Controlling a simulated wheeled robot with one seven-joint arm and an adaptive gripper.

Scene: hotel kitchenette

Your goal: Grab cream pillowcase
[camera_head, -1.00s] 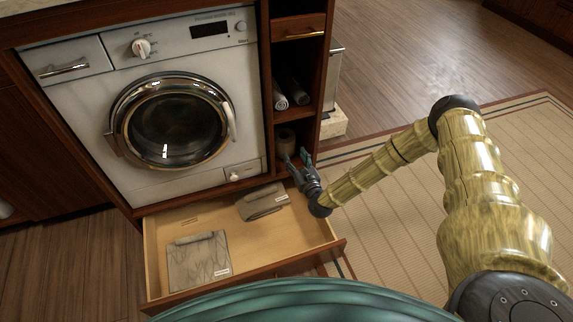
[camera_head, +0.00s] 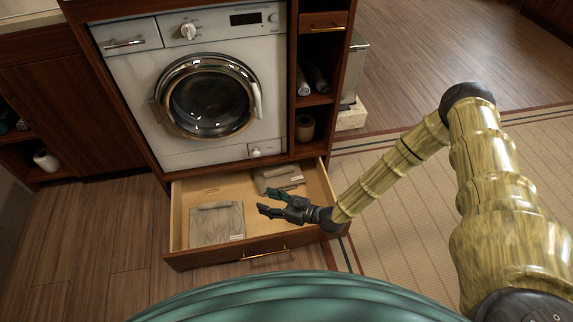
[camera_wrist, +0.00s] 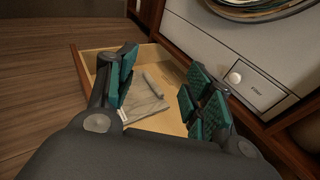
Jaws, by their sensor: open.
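Two folded, greyish-beige cloth packs with small white labels lie flat in the open drawer (camera_head: 183,222). The larger pack (camera_head: 217,224) is at the front left and has a faint pattern. The smaller pack (camera_head: 275,178) is at the back right. I cannot tell by colour which is the cream pillowcase. My gripper (camera_head: 266,202) is open and empty above the drawer's right half, its fingers pointing left. In the wrist view a folded cloth (camera_wrist: 147,104), probably the larger pack, shows beyond and between my open fingers (camera_wrist: 160,80), apart from them.
The drawer's front panel with a brass handle (camera_head: 263,251) faces me. A washing machine (camera_head: 205,95) stands above the drawer. To its right, shelves hold rolled towels (camera_head: 315,78) and a brown roll (camera_head: 305,127). The wooden floor left of the drawer is clear.

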